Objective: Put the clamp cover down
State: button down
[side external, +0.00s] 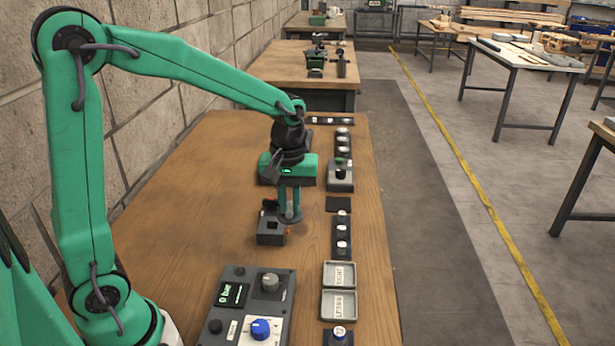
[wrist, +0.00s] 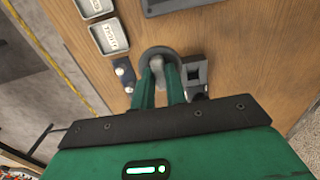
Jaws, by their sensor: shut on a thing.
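My gripper (side external: 289,203) is over the wooden table and points down. In the wrist view its two green fingers (wrist: 167,84) are closed in on a grey, rounded piece, which I take to be the clamp cover (wrist: 158,51). In the side view the cover (side external: 290,217) shows low at the fingertips; whether it touches the table is hard to tell.
A control panel (side external: 272,283) with knobs stands near the front. Two grey labelled trays (side external: 339,275) lie along the right edge. Dark strips with round parts (side external: 342,235) and a small box (side external: 340,178) line that edge. The table's left side (side external: 185,210) is clear.

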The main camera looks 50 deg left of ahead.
jog(key=w+f, duration=0.3)
jog(key=w, duration=1.8)
jog(key=shift+d+f, duration=0.15)
jog(key=shift+d, duration=0.25)
jog(key=w+a+f, duration=0.1)
jog(key=a+f, duration=0.1)
jog(key=a, duration=0.1)
jog(key=w+a+f, duration=0.1)
jog(key=a+f, duration=0.1)
jog(key=a, duration=0.2)
jog(key=w+a+f, duration=0.2)
jog(key=a+f, duration=0.1)
jog(key=a, duration=0.1)
jog(key=shift+w, duration=0.1)
jog(key=shift+f, duration=2)
jog(key=shift+f, duration=0.15)
jog(key=c, duration=1.4)
grip_release()
